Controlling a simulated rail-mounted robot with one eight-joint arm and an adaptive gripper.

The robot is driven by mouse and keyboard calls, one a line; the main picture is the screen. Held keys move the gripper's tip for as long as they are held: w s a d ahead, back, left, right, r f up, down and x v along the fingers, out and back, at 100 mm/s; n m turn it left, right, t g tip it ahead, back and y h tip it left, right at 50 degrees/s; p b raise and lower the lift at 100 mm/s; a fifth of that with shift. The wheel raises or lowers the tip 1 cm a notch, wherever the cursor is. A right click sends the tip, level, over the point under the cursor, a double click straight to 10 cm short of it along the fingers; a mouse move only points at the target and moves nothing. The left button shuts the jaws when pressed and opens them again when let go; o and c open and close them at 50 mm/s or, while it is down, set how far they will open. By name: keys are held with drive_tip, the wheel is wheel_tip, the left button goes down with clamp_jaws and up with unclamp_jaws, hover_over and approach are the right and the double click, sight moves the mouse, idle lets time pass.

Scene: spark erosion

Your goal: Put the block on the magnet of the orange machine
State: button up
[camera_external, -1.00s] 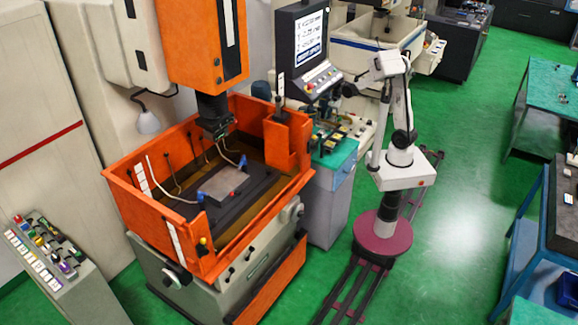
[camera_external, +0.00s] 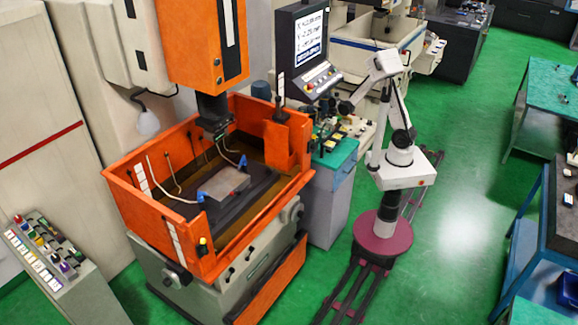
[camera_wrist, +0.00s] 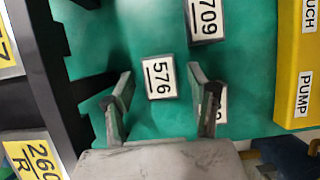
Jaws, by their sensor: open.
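The orange machine (camera_external: 165,225) stands left of centre in the external view, an open-topped orange tank below a spindle head. A flat grey plate, seemingly its magnet (camera_external: 228,181), lies bare inside between blue fittings. In the wrist view a small dark block labelled 576 (camera_wrist: 160,77) lies on a teal surface. A block labelled 709 (camera_wrist: 206,20) is above it, and another labelled block is partly hidden behind the right finger. Which block is meant, I cannot tell. My gripper (camera_wrist: 159,88) is open and empty, its fingers on either side of the 576 block in the picture. It also shows in the external view (camera_external: 345,107).
The teal-topped cabinet (camera_external: 335,158) stands right beside the machine and carries several small items. A yellow PUMP piece (camera_wrist: 298,75) and a black toothed rack (camera_wrist: 45,60) flank the blocks. The machine's control screen (camera_external: 312,38) rises behind the cabinet. Green floor lies open at right.

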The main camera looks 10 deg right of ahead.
drive_tip(key=shift+a+f, duration=0.1)
drive_tip(key=shift+f, duration=0.2)
clamp_jaws()
drive_tip(key=shift+r, duration=0.15)
